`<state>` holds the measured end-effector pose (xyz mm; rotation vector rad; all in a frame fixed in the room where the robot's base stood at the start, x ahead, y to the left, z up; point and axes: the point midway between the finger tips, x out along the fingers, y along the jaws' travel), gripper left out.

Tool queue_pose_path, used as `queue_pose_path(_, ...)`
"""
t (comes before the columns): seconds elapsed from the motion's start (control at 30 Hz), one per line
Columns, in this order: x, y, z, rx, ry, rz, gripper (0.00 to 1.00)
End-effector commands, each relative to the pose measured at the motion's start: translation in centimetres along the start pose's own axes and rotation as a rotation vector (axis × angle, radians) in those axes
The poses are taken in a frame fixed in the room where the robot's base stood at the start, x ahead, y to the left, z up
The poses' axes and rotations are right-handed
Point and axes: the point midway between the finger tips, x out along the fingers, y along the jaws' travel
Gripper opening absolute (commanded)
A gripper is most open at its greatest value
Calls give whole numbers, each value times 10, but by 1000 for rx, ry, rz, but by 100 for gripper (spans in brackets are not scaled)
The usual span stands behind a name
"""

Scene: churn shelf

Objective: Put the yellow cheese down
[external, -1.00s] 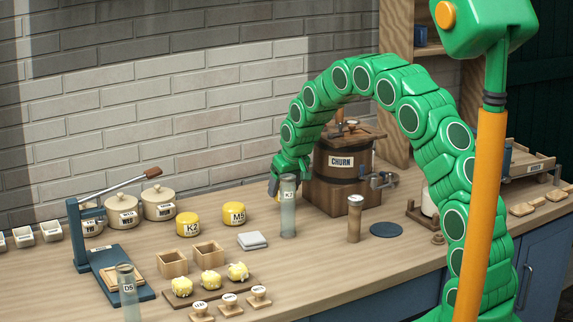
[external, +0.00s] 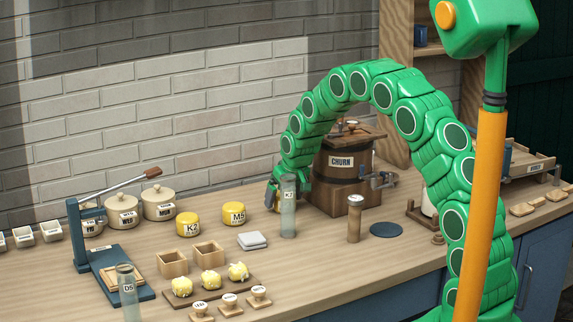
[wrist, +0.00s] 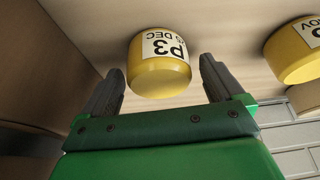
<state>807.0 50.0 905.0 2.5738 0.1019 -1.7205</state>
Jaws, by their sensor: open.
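A yellow cheese (wrist: 158,78) with a white label reading P3 sits between the tips of my gripper (wrist: 161,70) in the wrist view, with gaps on both sides. It appears to stand on the counter. In the external view only a sliver of the yellow cheese (external: 277,207) shows, below my gripper (external: 272,195) and behind the K7 glass tube. My gripper is open with its fingers spread to either side of the cheese. Part of the gripper is hidden by the tube.
The K7 glass tube (external: 288,215) stands right in front of my gripper. The CHURN barrel (external: 341,185) is close on the right. Yellow cheeses M5 (external: 233,213) and K2 (external: 188,225) stand to the left. A grey cloth stack (external: 252,241) lies in front of M5.

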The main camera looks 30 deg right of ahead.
Motion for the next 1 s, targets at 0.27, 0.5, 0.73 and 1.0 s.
queue_pose_path(0.27, -6, 0, -1, 0, 1, 0, 95)
queue_pose_path(0.5, -28, 0, -2, 0, 4, 0, 95)
queue_pose_path(0.73, -58, 0, -2, 0, 1, 0, 95)
queue_pose_path(1.0, -98, 0, -2, 0, 5, 0, 95)
